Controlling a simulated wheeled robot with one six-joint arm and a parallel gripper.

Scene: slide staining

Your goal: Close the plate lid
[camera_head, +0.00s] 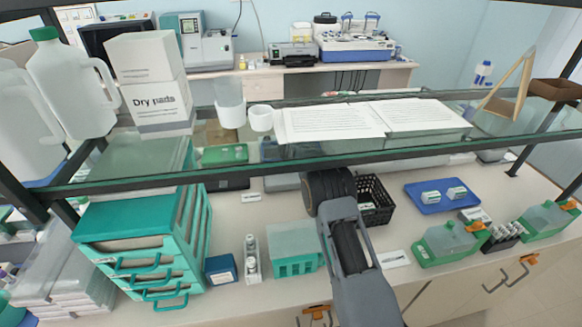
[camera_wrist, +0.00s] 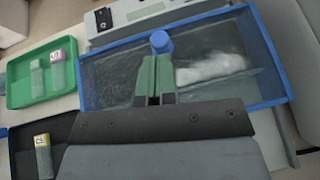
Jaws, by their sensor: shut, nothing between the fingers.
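The plate lid (camera_wrist: 110,72) shows in the wrist view as a see-through panel with a blue frame, over a grey device. A round blue knob (camera_wrist: 160,42) stands near its far edge. A pale whitish patch lies on or under the panel to the right. I cannot tell how far the lid is tilted. My gripper (camera_wrist: 155,62) is shut and empty, its green fingers over the panel with their tips right at the knob. I cannot tell whether they touch it. In the head view my arm hides the gripper.
In the wrist view, a green tray (camera_wrist: 18,95) with small bottles and a black tray (camera_wrist: 22,160) with one bottle lie to the left. In the head view, a glass shelf (camera_head: 240,172) hangs over the bench. A black basket (camera_head: 378,200) stands right beside my arm.

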